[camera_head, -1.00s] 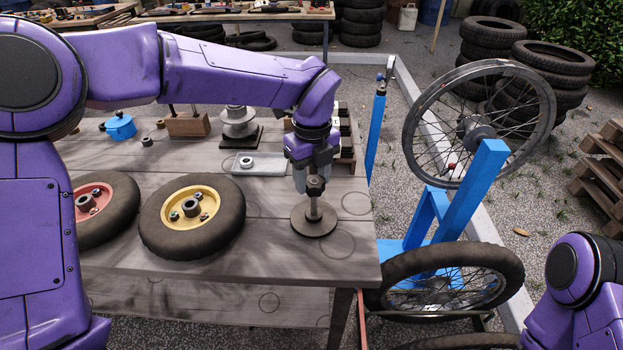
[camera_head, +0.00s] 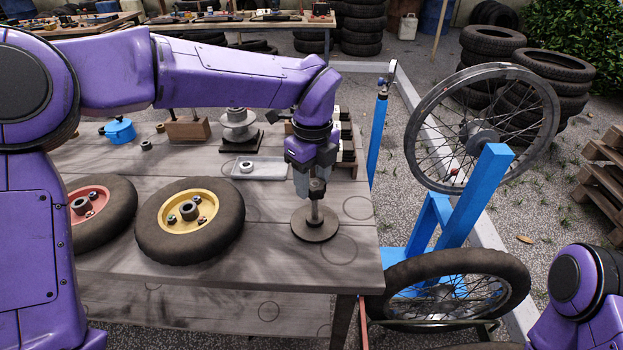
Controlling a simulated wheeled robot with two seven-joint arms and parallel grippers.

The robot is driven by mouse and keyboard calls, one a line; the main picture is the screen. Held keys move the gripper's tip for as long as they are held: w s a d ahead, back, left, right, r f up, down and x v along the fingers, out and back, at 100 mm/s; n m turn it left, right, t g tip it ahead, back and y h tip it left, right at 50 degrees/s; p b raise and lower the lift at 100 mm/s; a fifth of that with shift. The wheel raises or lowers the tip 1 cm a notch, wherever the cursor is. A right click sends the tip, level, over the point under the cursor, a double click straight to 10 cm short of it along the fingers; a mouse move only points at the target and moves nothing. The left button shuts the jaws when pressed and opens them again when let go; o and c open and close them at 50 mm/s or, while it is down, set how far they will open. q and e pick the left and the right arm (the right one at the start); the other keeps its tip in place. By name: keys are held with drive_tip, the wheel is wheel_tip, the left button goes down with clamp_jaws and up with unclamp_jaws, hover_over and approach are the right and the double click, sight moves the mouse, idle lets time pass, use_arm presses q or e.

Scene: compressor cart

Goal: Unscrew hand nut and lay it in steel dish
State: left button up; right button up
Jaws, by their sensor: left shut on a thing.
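The hand nut (camera_head: 317,187) is a dark knob at the top of an upright threaded rod. The rod stands on a round dark base plate (camera_head: 315,228) near the right end of the wooden table. My left gripper (camera_head: 317,182) points down over the rod and is shut on the hand nut, partly hiding it. The steel dish (camera_head: 272,170) is a shallow rectangular tray behind and left of the rod, with a small metal ring (camera_head: 246,166) in it. Of my right arm, only a purple part shows at the lower right; its gripper is out of view.
Two small wheels, one with a yellow hub (camera_head: 190,220) and one with a red hub (camera_head: 90,212), lie left of the rod. A blue wheel stand (camera_head: 470,210) stands right of the table.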

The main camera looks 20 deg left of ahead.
use_arm(q)
drive_tip(key=shift+s+f+n+b, duration=0.1)
drive_tip(key=shift+f+n+b, duration=0.1)
drive_tip(key=shift+n+b, duration=0.9)
drive_tip(key=shift+b, duration=0.05)
drive_tip(key=shift+r, duration=0.1)
drive_tip(key=shift+s+n+b, duration=0.1)
drive_tip(key=shift+n+b, duration=0.5)
drive_tip(key=shift+b, duration=0.15)
drive_tip(key=shift+n+b, duration=0.4)
drive_tip(key=shift+n, duration=0.1)
